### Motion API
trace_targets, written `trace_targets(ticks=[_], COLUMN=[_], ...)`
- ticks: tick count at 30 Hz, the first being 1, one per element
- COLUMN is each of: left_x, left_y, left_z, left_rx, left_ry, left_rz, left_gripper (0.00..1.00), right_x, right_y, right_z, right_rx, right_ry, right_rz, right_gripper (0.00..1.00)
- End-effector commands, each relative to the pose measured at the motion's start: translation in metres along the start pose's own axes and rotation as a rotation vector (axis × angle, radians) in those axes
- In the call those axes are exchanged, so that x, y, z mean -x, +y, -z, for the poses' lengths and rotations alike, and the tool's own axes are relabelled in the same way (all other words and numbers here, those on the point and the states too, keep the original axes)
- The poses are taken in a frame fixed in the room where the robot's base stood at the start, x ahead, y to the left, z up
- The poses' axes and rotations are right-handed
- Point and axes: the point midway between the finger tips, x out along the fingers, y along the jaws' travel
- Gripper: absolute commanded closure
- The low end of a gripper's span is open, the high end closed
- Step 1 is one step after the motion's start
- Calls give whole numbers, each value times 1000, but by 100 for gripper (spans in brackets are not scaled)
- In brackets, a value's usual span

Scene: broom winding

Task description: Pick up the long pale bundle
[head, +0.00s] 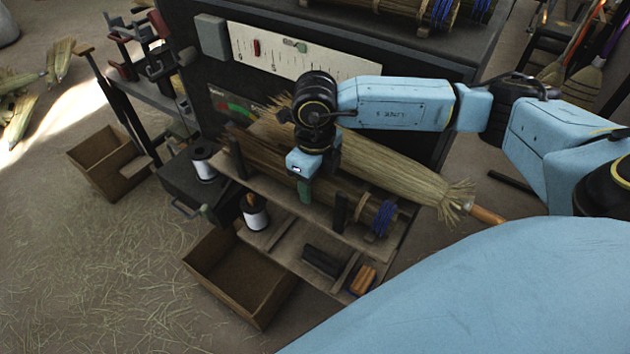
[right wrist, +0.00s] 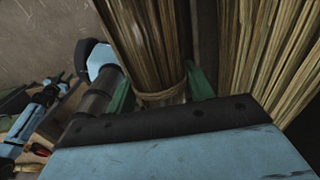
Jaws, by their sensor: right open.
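The long pale bundle (head: 405,173) lies slanting across the back of the wooden rack, its frayed end and an orange-brown handle pointing right. It appears as the wider straw bundle at the right of the right wrist view (right wrist: 268,55). My right gripper (head: 304,192) points down over the rack, in front of the pale bundle. Its green fingers are open, on either side of a darker, tied brown bundle (right wrist: 148,45) in the right wrist view. Whether they touch it I cannot tell. This darker bundle (head: 345,195) hides partly behind the gripper. My left gripper is not in view.
Dark upright posts (head: 340,210) stand along the rack. Blue winding (head: 383,218) circles the darker bundle's right end. Spools (head: 256,215) sit at left and front. An empty wooden box (head: 240,278) stands front left. A grey cabinet (head: 400,55) rises behind.

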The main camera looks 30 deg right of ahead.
Motion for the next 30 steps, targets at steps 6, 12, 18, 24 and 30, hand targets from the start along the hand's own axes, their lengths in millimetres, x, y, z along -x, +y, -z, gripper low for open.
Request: trace_targets(ticks=[6, 12, 18, 24, 30], left_x=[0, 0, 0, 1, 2], left_y=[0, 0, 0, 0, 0], left_z=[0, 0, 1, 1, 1], left_rx=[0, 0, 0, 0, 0], left_ry=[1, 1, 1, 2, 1], left_rz=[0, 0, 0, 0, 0], left_gripper=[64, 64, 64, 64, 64], right_x=[0, 1, 2, 14, 49], right_y=[0, 0, 0, 0, 0], right_z=[0, 0, 0, -1, -2], right_rx=[0, 0, 0, 0, 0], right_ry=[0, -1, -1, -4, -7], right_rz=[0, 0, 0, -1, 1], right_gripper=[57, 77, 77, 77, 77])
